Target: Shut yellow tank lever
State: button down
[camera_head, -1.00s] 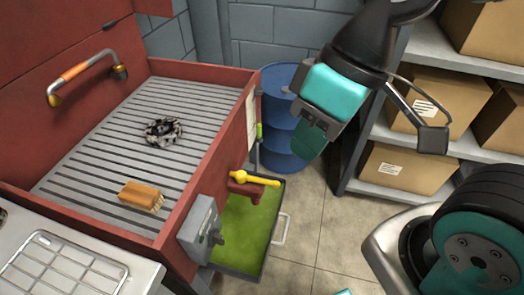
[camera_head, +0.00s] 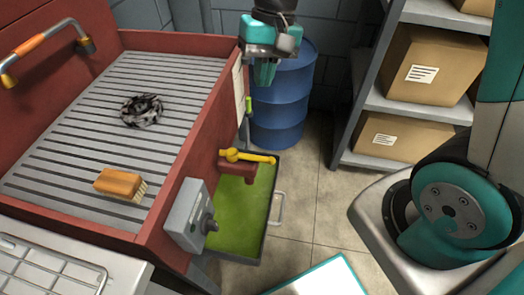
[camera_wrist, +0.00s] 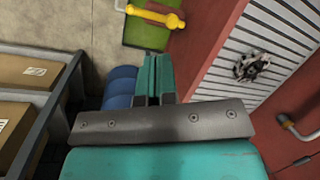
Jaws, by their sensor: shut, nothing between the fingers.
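The yellow lever (camera_head: 248,156) sits on a red fitting (camera_head: 236,178) on the right outer wall of the red basin, above a green tray. It points to the right, away from the wall, roughly level. It also shows at the top of the wrist view (camera_wrist: 155,16), lying across the red fitting. My gripper (camera_head: 264,84) is teal, shut and empty. It hangs beyond the lever, in front of the blue drum, clear of the lever. Its closed fingers show in the wrist view (camera_wrist: 153,75), apart from the lever.
The red basin (camera_head: 185,135) with a slatted floor holds an orange brush (camera_head: 118,184) and a dark gear-like part (camera_head: 142,110). A grey box (camera_head: 187,217) is on its wall. The green tray (camera_head: 235,225) is below. A blue drum (camera_head: 280,108) and shelf (camera_head: 420,108) stand behind.

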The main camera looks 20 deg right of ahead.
aim_at(251, 158)
jog(key=w+d+f+m, duration=0.1)
jog(key=w+f+m, duration=0.1)
jog(key=f, duration=0.2)
jog(key=w+d+f+m+g+b, duration=0.1)
jog(key=w+d+f+m, duration=0.1)
jog(key=w+f, duration=0.1)
jog(key=w+d+f+m+b, duration=0.1)
jog(key=w+d+f, duration=0.1)
jog(key=f, duration=0.4)
jog(key=shift+w+m+h, duration=0.3)
jog(key=shift+w+m, duration=0.1)
jog(key=shift+w, duration=0.05)
jog(key=s+a+f, duration=0.4)
jog(key=s+f, duration=0.1)
jog(key=f, duration=0.5)
jog(key=shift+s+f+b, duration=0.15)
jog(key=shift+s+b, duration=0.15)
jog(key=shift+b, duration=0.05)
jog(key=shift+s+a+m+p, duration=0.25)
jog(key=shift+s+m+p, duration=0.25)
jog(key=shift+m, duration=0.2)
jog(key=shift+s+a+m, duration=0.1)
jog(key=shift+s+m, duration=0.2)
jog(key=shift+m, duration=0.1)
